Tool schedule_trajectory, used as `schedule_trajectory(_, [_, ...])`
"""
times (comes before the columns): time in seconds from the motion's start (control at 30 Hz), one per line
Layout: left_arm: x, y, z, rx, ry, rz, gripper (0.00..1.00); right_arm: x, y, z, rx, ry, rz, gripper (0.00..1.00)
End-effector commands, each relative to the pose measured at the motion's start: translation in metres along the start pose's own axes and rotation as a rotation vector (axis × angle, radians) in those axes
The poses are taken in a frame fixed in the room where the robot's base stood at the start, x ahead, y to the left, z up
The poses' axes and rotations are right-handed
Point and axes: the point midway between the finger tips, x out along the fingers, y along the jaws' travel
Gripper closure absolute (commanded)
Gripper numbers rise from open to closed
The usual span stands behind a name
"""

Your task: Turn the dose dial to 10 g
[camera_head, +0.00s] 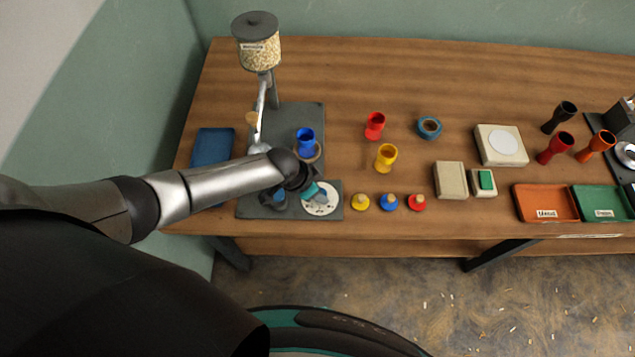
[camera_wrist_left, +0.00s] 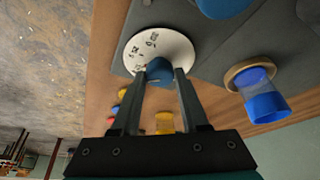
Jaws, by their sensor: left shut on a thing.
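The dose dial is a white disc (camera_head: 322,200) with small dark marks, set on a dark grey base plate (camera_head: 331,213) at the table's front left. It also shows in the left wrist view (camera_wrist_left: 178,45). Its blue knob (camera_wrist_left: 159,69) stands in the middle of the disc. My left gripper (camera_wrist_left: 160,76) is shut on the knob, one finger on each side. In the head view the gripper (camera_head: 311,190) covers part of the disc and hides the knob. The marks are too small to read, so I cannot tell the setting. My right gripper is not in view.
Behind the dial, a blue goblet (camera_head: 305,138) stands under my arm's far side, near a grain hopper (camera_head: 257,50) on a post. Yellow, blue and red stoppers (camera_head: 389,202) sit just right of the dial. Yellow (camera_head: 386,156) and red (camera_head: 375,125) goblets stand farther back.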

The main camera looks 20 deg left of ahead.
Motion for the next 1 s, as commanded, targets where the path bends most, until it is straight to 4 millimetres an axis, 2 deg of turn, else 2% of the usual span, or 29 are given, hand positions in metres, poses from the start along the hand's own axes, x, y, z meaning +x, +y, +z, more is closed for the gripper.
schedule_trajectory(0.03, [-0.003,0.002,-0.002,-0.032,0.000,-0.010,1.00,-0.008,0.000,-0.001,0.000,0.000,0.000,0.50])
schedule_trajectory(0.3, [-0.001,0.002,-0.002,-0.153,0.002,-0.061,1.00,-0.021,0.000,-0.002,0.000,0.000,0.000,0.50])
schedule_trajectory(0.93, [0.000,0.001,-0.002,-0.198,0.004,-0.083,1.00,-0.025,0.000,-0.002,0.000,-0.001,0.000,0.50])
schedule_trajectory(0.97, [0.000,0.001,-0.002,-0.198,0.004,-0.083,0.55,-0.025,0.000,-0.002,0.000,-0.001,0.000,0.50])
schedule_trajectory(1.0, [0.000,0.001,-0.002,-0.198,0.004,-0.082,0.50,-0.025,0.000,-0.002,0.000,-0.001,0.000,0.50])
